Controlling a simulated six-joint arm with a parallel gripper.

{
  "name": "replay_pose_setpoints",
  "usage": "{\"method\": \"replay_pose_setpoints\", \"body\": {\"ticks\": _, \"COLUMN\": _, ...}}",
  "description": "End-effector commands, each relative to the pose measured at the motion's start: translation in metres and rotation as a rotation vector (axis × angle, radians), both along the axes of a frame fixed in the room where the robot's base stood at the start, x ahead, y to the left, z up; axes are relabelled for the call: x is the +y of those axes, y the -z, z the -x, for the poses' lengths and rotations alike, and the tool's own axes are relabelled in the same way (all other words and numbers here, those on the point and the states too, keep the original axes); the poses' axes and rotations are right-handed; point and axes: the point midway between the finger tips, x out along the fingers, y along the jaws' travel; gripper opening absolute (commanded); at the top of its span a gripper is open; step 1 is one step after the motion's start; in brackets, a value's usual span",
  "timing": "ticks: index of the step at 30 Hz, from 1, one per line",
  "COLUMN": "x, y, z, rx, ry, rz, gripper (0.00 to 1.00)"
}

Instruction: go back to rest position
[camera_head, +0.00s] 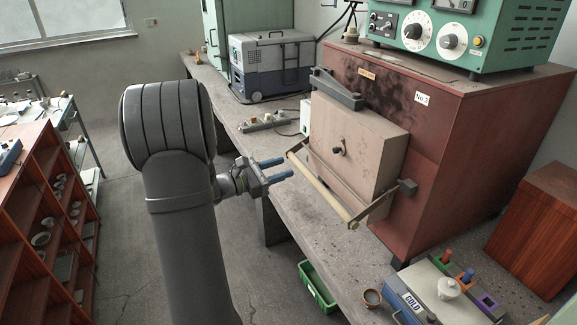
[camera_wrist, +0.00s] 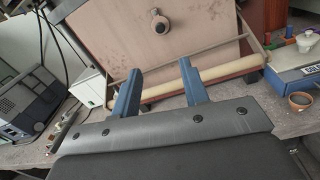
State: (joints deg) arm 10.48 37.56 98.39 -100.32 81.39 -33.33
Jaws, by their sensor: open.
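My gripper (camera_head: 277,170) is open, with its two blue fingers pointing right toward the furnace. In the wrist view the fingers (camera_wrist: 160,92) are spread, with the wooden handle bar (camera_wrist: 222,76) showing behind and between them. In the head view the bar (camera_head: 322,190) runs across the front of the furnace door (camera_head: 358,135), just right of the fingertips. The fingers look apart from the bar and hold nothing. The pale door appears closed against the red-brown furnace (camera_head: 440,140).
The concrete bench (camera_head: 335,255) runs under the furnace. A blue COLD unit (camera_head: 415,305) and a small brown cup (camera_head: 372,297) are at the front right. A grey portable box (camera_head: 272,65) stands at the back. Open floor (camera_head: 115,220) lies left of my arm, before red shelves (camera_head: 45,215).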

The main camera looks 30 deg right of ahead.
Motion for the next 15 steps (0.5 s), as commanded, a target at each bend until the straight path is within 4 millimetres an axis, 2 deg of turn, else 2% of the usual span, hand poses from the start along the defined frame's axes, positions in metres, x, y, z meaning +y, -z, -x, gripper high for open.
{"method": "replay_pose_setpoints", "body": {"ticks": 10, "x": 0.0, "y": 0.0, "z": 0.0, "rx": -0.001, "ry": 0.0, "rz": 0.0, "gripper": 0.41}}
{"method": "replay_pose_setpoints", "body": {"ticks": 15, "x": -0.014, "y": 0.0, "z": -0.001, "rx": -0.001, "ry": 0.002, "rz": 0.0, "gripper": 0.41}}
